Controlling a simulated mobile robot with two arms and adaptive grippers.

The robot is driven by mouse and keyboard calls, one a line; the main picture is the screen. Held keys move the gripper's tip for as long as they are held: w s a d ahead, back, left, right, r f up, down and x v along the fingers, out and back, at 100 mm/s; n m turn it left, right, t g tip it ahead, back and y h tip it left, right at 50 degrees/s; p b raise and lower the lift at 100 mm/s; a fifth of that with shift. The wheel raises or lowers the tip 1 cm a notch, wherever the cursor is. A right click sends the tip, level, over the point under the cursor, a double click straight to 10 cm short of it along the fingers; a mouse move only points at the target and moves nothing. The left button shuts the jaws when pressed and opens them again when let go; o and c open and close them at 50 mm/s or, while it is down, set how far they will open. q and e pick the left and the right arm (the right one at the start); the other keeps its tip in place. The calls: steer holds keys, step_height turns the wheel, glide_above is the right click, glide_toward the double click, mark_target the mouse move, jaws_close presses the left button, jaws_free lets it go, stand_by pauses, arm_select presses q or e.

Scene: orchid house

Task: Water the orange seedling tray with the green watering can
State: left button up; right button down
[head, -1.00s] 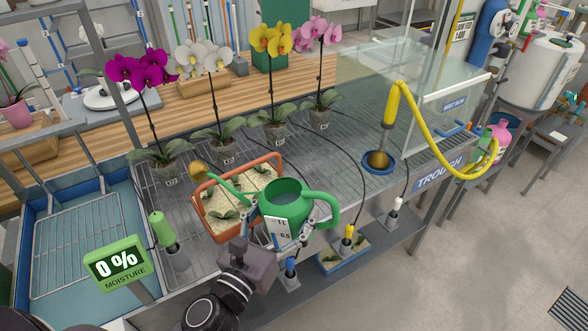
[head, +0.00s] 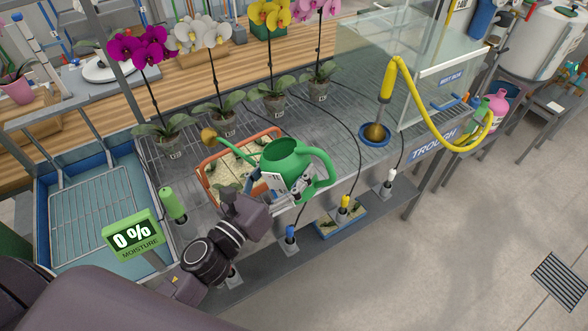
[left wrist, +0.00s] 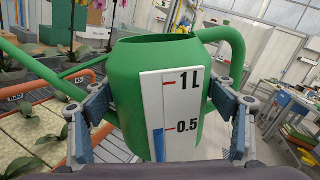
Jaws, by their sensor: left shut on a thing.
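My left gripper (head: 262,192) is shut on the green watering can (head: 288,160) and holds it over the right part of the orange seedling tray (head: 200,177). The can's spout points left across the tray, with its brass rose (head: 208,135) near the tray's back left corner. No water shows coming out. In the left wrist view, the jaws clasp the can (left wrist: 125,90) from both sides, and its gauge shows blue up to about 0.5. The tray holds pale squares with small seedlings. A green moisture sign (head: 132,235) reads 0 %. My right gripper is not in view.
Several potted orchids stand behind the tray, including a purple one (head: 145,48). A blue basin (head: 40,215) lies left, a green-handled probe (head: 172,203) in front. A yellow hose (head: 412,100) arches at right. Another seedling tray (head: 342,222) sits lower down.

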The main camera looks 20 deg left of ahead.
mark_target(280, 156)
arm_select(q)
steer(key=shift+w+a+f+b, duration=0.1)
steer(key=shift+a+f+b, duration=0.1)
steer(key=shift+a+b, duration=0.3)
steer(key=shift+a+r+n+p, duration=0.15)
steer(key=shift+r+n+p, duration=0.35)
steer(key=shift+r, duration=0.1)
steer(key=shift+a+r+n+t+p, duration=0.15)
steer(key=shift+r+n+t+p, duration=0.35)
steer(key=shift+r+n, duration=0.6)
stand_by(1.4)
steer(key=shift+d+f+m+g+b, duration=0.2)
steer(key=shift+f+m+g+b, duration=0.15)
steer(key=shift+f+m, duration=0.55)
steer(key=shift+r, duration=0.1)
